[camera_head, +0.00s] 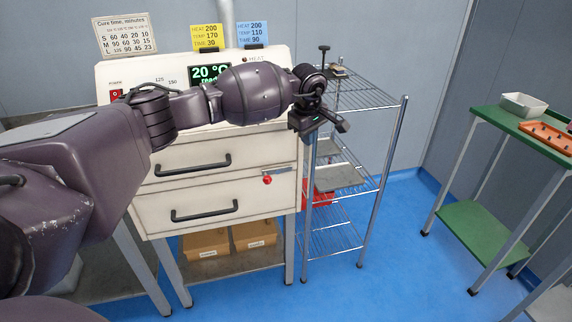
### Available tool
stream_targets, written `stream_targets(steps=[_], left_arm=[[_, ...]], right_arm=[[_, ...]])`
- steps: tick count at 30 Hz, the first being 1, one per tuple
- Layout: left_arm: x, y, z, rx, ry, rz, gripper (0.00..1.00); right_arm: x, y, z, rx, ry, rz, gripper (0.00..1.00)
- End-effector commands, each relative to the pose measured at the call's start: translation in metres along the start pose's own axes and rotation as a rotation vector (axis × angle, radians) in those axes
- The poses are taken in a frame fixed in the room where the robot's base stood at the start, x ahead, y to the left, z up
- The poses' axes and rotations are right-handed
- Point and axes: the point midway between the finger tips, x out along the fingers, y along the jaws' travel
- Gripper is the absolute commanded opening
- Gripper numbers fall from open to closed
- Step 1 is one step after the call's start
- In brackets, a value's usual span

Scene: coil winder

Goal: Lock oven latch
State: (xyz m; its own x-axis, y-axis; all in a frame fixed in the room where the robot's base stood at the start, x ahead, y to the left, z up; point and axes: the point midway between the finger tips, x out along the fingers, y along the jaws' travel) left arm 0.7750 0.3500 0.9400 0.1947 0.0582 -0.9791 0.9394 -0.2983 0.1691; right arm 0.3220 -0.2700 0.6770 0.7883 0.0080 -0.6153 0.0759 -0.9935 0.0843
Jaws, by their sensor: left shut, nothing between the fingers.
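The oven (220,191) is a cream cabinet with two drawer fronts, each with a black bar handle. Its display (209,73) reads 20 °C. The oven latch (267,180) shows as a red knob by a thin metal bar near the upper right corner of the lower drawer front. Both drawers look shut. My left arm crosses in front of the oven's control panel and hides part of it. My left gripper (322,124) is shut and empty, above and right of the latch, apart from it, in front of the wire rack. My right gripper is not in view.
A wire rack (370,97) stands close at the oven's right side, with trays and a red bin on its shelves. Cardboard boxes (206,244) sit below the oven. A green table (520,126) with a white tray stands at right. Blue floor between is clear.

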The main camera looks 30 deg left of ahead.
Motion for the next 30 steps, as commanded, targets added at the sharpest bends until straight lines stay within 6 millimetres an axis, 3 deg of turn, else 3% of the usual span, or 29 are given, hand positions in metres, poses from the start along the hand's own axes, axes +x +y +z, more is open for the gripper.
stream_targets(steps=[3,7,14,25,30], left_arm=[[0.0,-0.019,-0.025,0.115,0.114,-0.125,0.0],[-0.004,-0.035,-0.038,0.234,0.175,-0.241,0.0],[-0.007,-0.043,-0.04,0.342,0.165,-0.305,0.0],[-0.006,-0.042,-0.04,0.351,0.161,-0.303,0.0],[0.004,-0.045,-0.041,0.351,0.16,-0.305,0.0]], right_arm=[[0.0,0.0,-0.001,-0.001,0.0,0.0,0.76],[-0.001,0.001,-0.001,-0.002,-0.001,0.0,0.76],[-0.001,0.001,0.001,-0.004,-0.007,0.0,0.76],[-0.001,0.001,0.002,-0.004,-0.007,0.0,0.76],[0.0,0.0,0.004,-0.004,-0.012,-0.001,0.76]])
